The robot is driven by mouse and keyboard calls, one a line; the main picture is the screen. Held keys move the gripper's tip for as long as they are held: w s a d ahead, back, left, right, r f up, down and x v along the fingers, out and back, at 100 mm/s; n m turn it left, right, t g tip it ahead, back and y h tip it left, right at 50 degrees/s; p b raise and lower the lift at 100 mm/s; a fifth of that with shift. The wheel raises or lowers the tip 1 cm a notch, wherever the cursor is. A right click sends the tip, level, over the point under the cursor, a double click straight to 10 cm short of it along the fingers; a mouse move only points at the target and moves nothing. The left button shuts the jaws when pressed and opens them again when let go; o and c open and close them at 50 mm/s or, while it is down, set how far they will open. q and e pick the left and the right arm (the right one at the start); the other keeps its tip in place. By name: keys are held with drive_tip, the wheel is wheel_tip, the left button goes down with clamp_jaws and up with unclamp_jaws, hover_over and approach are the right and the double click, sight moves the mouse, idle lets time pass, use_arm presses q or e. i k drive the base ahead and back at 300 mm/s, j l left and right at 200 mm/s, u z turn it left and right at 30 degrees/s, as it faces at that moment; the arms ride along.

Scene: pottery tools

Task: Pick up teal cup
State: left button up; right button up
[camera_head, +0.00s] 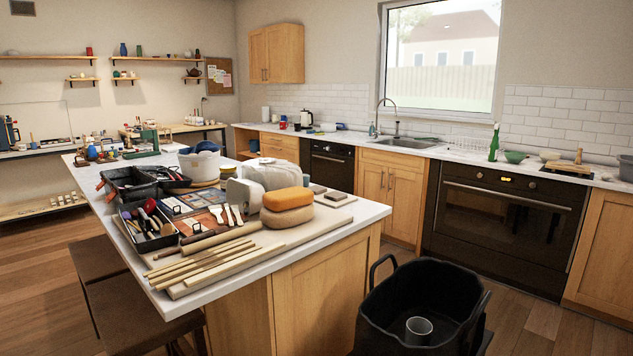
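I cannot make out a cup that is clearly teal. Small red and blue mugs (283,122) stand on the back counter near the kettle. A grey open cup (418,328) stands inside the black tub (385,320) at the lower right. Neither of my grippers is in view.
The island worktop (340,225) is crowded with tool trays (150,225), wooden sticks (205,265), clay blocks (287,199) and a white bucket (199,165). Dark stools (130,300) stand at its left. Wooden floor (400,250) is free between island and oven.

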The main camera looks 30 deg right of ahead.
sight(303, 182)
drive_tip(key=i+l+z, duration=0.1)
drive_tip(key=l, duration=0.35)
drive_tip(key=i+l+z, duration=0.1)
drive_tip(key=i+l, duration=0.15)
drive_tip(key=l, duration=0.15)
drive_tip(key=i+l+z, duration=0.1)
drive_tip(key=l, duration=0.35)
drive_tip(key=i+l+z, duration=0.1)
drive_tip(key=i+l, duration=0.2)
drive_tip(key=z, duration=0.6)
drive_tip(key=l+z, duration=0.35)
drive_tip(key=i+l+z, duration=0.1)
drive_tip(key=z, duration=0.25)
drive_tip(key=i+l, duration=0.15)
drive_tip(key=l, duration=0.25)
drive_tip(key=i+l, duration=0.2)
drive_tip(key=l, duration=0.15)
drive_tip(key=i+l+z, duration=0.15)
drive_tip(key=i+l, duration=0.15)
drive_tip(key=i+l+z, duration=0.1)
drive_tip(key=i, duration=0.35)
drive_tip(key=i+l, duration=0.15)
drive_tip(key=i, duration=0.4)
drive_tip(key=i+l+z, duration=0.1)
drive_tip(key=i, duration=0.5)
